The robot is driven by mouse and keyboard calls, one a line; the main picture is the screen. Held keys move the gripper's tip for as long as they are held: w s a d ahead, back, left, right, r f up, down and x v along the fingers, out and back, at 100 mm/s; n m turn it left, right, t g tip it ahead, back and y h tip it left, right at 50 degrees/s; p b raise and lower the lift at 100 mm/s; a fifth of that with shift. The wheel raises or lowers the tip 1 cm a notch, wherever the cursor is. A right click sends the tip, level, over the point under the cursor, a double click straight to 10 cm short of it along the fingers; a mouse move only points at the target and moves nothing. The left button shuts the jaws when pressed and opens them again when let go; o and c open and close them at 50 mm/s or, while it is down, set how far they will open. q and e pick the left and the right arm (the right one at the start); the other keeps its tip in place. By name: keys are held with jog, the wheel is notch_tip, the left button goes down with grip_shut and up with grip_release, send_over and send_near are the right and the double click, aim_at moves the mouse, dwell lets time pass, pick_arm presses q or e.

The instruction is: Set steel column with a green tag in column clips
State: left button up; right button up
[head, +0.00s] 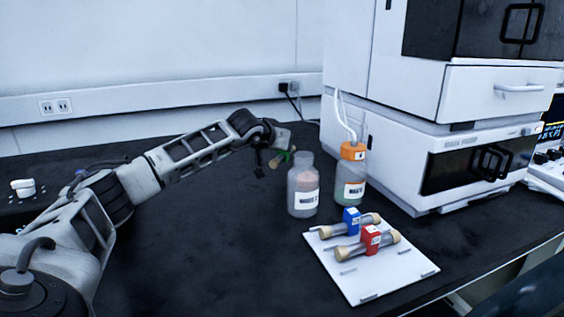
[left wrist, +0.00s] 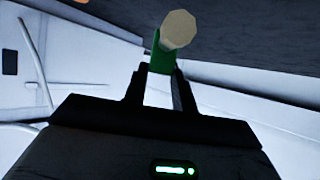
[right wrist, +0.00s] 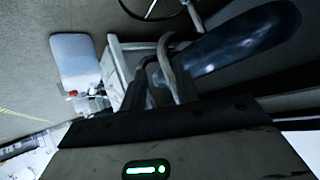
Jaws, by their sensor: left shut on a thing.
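My left gripper (head: 268,160) is shut on the steel column with the green tag (head: 288,155), held above the bench behind and left of the bottles. In the left wrist view, the green tag (left wrist: 162,58) sits between the fingertips and the column's pale end cap (left wrist: 179,29) faces the camera; the rest of the column is hidden. The white clip board (head: 358,291) lies on the bench at the front right. Its back part bears a blue-tagged column (head: 351,221) and a red-tagged column (head: 371,241). Empty clips (head: 368,297) show near its front. My right gripper (right wrist: 160,85) is open and empty, away from the bench.
A clear bottle (head: 303,190) and an orange-capped bottle (head: 351,180) with tubing stand between the held column and the board. The white instrument stack (head: 430,150) rises at the right. The dark bench (head: 210,250) is clear left of the board.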

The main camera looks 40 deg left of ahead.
aim_at(279, 156)
pick_arm(q)
jog(key=shift+f+b, duration=0.45)
jog(key=shift+f, duration=1.35)
jog(key=shift+f, duration=0.1)
jog(key=shift+f, duration=0.15)
jog(key=o, duration=1)
